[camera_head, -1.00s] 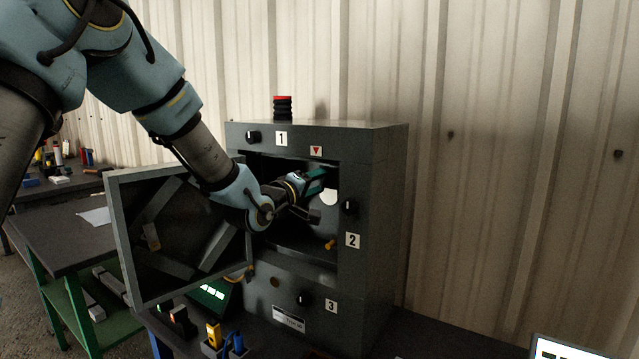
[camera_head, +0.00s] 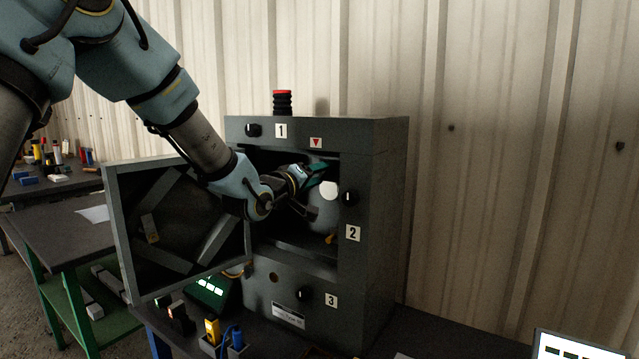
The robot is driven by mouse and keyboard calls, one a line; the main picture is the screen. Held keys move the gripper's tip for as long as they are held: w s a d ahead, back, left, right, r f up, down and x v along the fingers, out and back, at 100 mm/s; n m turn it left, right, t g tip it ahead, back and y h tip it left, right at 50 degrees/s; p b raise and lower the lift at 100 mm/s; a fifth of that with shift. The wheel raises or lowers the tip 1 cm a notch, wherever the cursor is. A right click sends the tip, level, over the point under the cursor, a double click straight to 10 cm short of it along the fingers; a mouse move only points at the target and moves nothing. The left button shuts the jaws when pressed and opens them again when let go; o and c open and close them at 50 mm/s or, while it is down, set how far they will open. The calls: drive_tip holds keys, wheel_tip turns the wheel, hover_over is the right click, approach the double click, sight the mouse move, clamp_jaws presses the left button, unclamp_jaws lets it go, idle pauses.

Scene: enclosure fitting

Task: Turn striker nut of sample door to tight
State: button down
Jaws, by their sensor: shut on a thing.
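The sample door (camera_head: 112,235), a grey framed panel, stands swung open on the left of the dark enclosure (camera_head: 375,255). My gripper (camera_head: 317,187) reaches past the door into the upper opening, near its right inner side. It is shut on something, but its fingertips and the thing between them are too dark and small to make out. A dark teal part (camera_head: 317,172) shows at the end of my arm. I cannot pick out the striker nut. A pale round patch (camera_head: 329,190) shows just right of the gripper.
Black knobs are beside labels 1 (camera_head: 281,131), 2 (camera_head: 353,233) and 3 (camera_head: 331,301). A holder with tools (camera_head: 222,343) stands on the bench in front.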

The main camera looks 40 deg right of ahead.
drive_tip(key=m+b, duration=0.2)
drive_tip(key=b, duration=0.1)
drive_tip(key=shift+f+m, duration=0.3)
drive_tip(key=shift+m, duration=0.1)
drive_tip(key=m+b, duration=0.4)
drive_tip(key=b, duration=0.1)
drive_tip(key=m+b, duration=0.3)
drive_tip(key=m, duration=0.1)
drive_tip(key=shift+b, duration=0.35)
drive_tip(key=m+b, duration=0.3)
drive_tip(key=shift+m, duration=0.4)
drive_tip(key=m+b, duration=0.3)
drive_tip(key=shift+m+b, duration=0.3)
drive_tip(key=m+b, duration=0.3)
drive_tip(key=shift+m, duration=0.3)
drive_tip(key=m+b, duration=0.2)
drive_tip(key=m, duration=0.2)
drive_tip(key=shift+r+b, duration=0.1)
drive_tip(key=shift+b, duration=0.2)
drive_tip(key=shift+r+m+b, duration=0.15)
drive_tip(key=shift+m+b, duration=0.6)
drive_tip(key=shift+m, duration=0.65)
